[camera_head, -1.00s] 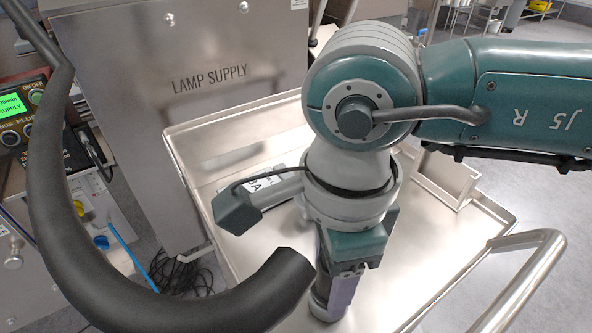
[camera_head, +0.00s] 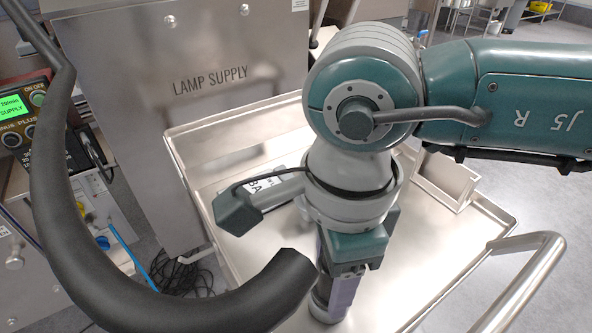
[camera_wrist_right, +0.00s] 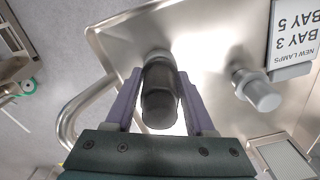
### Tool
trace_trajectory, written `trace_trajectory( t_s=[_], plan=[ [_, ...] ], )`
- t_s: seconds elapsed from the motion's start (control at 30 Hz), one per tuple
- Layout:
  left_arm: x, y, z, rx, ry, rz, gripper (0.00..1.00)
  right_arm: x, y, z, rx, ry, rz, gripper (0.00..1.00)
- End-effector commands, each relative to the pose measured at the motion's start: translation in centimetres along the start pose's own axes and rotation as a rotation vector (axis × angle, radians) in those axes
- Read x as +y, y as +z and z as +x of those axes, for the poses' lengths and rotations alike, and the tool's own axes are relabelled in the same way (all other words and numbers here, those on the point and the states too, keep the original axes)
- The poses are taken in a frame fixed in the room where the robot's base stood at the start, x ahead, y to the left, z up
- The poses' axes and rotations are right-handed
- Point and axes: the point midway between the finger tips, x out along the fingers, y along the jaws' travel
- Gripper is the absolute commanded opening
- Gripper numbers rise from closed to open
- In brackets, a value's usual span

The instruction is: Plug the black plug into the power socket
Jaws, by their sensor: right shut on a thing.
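My right gripper (camera_wrist_right: 160,105) is shut on a dark cylindrical object (camera_wrist_right: 159,88), which stands upright between its two pale purple fingers over the metal tray. I cannot tell whether this object is the black plug. At the left edge, a light panel carries a round blue fitting (camera_head: 102,242) with a blue cable. I cannot make out a power socket there. My left gripper is not in view.
The steel tray (camera_head: 235,150) has raised rims. A grey cylinder (camera_wrist_right: 258,92) stands on it beside a "BAY 3, BAY 5" sign (camera_wrist_right: 294,35). A thick dark curved tube (camera_head: 60,190) crosses the left foreground. A steel handle (camera_head: 530,280) stands at right. Black cables (camera_head: 185,280) lie on the floor.

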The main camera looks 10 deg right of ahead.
Motion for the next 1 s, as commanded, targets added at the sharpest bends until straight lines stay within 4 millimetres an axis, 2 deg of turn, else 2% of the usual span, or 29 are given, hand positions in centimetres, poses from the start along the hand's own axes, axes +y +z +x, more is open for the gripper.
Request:
trace_trajectory(
  t_s=[0.53, 1.0],
  plan=[
    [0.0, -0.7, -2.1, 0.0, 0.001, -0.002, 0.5, 0.0, 0.0, -2.6, 0.0, -0.001, 0.0, 0.0],
    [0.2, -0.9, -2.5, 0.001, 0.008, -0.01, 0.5, 0.0, 0.0, -3.3, -0.001, -0.001, 0.0, 0.0]
  ],
)
